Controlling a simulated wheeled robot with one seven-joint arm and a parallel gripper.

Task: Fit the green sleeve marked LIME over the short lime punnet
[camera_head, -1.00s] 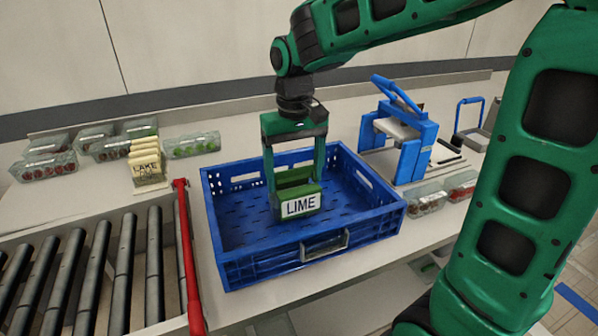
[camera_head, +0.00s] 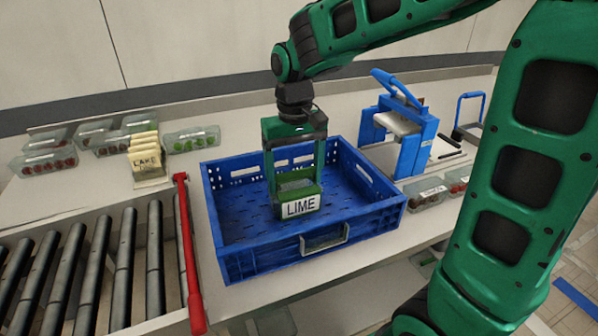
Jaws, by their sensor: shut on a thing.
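My gripper (camera_head: 293,195) points down inside the blue crate (camera_head: 275,262), with its fingers on either side of the green sleeve (camera_head: 284,196). It is shut on the sleeve. The sleeve's white LIME label (camera_head: 302,206) faces the camera. A greyish surface shows at the top between the fingers; I cannot tell whether it is the sleeve's inside or a punnet. A clear punnet with green fruit (camera_head: 192,139) stands at the back left of the table, away from the gripper. I cannot tell if it is the short one. The sleeve's underside is hidden.
Beige sleeves marked LAKE (camera_head: 147,160) stand left of the crate, near punnets of dark red fruit (camera_head: 48,163). A red bar (camera_head: 188,255) and rollers (camera_head: 122,265) lie left. A blue press-like device (camera_head: 405,135) and more punnets (camera_head: 428,193) stand right. The crate floor around the gripper looks clear.

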